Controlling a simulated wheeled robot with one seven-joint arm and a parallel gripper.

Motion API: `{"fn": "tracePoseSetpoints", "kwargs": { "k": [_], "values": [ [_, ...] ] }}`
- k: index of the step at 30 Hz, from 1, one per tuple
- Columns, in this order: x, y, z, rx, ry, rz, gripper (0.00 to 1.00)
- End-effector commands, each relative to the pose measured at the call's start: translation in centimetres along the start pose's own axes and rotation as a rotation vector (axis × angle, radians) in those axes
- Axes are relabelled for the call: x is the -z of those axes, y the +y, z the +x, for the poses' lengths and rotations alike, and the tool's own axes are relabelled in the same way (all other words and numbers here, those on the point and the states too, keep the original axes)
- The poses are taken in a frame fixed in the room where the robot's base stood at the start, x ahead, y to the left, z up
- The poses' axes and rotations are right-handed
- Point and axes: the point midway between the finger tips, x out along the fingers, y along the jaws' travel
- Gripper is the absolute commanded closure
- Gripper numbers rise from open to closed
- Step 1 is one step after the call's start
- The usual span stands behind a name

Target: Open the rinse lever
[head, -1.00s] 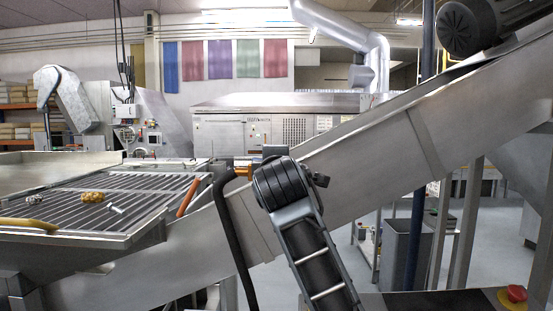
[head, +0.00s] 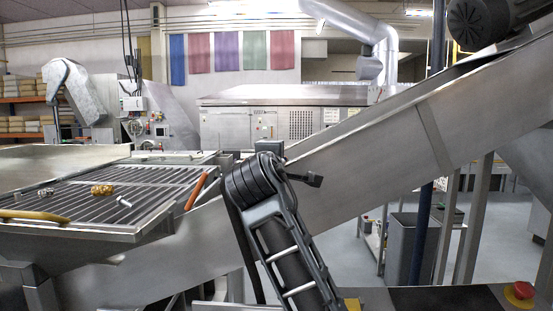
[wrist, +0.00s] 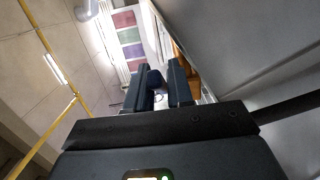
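An orange bar (head: 196,191) lies aslant at the right edge of the slatted grate, and a yellow-orange bar (head: 34,216) lies along its front left edge. I cannot tell whether either is the rinse lever. My gripper (wrist: 157,88) shows in the wrist view with its two dark fingers apart. A small dark rounded thing (wrist: 156,78) appears in the gap; I cannot tell whether it is beyond the fingers or between them.
The slatted grate (head: 100,213) bears a few small yellowish and whitish pieces. A sloping steel conveyor side (head: 370,147) runs up to the right behind my arm. A red stop button (head: 523,290) is at the lower right. A grey bin (head: 412,245) stands on the floor behind.

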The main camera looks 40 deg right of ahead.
Motion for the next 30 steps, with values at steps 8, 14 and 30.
{"fn": "tracePoseSetpoints", "kwargs": {
  "k": [8,14,30],
  "values": [
    [0.0,0.1,0.0,-0.002,0.0,0.0,0.62],
    [0.0,0.0,-0.5,-0.002,0.002,0.001,0.62],
    [0.0,-0.1,-7.5,-0.001,0.001,0.0,0.62]
  ]
}}
